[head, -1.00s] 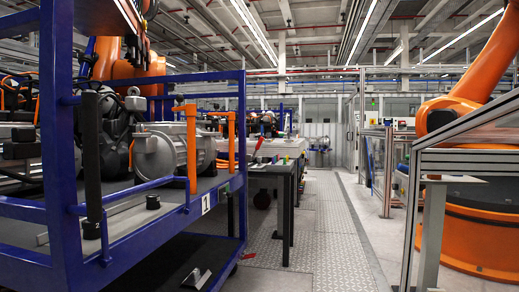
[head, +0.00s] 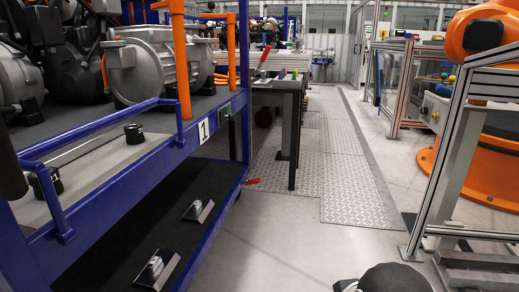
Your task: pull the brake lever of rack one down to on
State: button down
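Rack one is a blue steel frame (head: 178,158) filling the left side of the head view, with a white plate marked "1" (head: 203,131) on its rail. A small red lever (head: 252,181) sticks out to the right, low down by the rack's far right corner, close to the floor. It looks like the brake lever; it is small here, and I cannot tell its exact tilt or any on/off marking. My gripper does not show in this view.
Two metal brackets (head: 198,210) sit on the rack's dark lower shelf. A dark table (head: 280,85) with a red-handled tool stands beyond. An aluminium-framed fence (head: 440,160) and orange robot (head: 470,180) stand right. Grey floor between (head: 285,235) is clear.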

aim_at(268, 48)
jog(key=i+l+z, duration=0.25)
jog(key=i, duration=0.55)
jog(key=i+j+z, duration=0.1)
jog(key=i+z, duration=0.15)
jog(key=i, duration=0.55)
jog(key=i+u, duration=0.4)
jog(key=i+l+u, duration=0.25)
jog(key=i+u, duration=0.2)
jog(key=i, duration=0.15)
jog(key=i+l+u, duration=0.85)
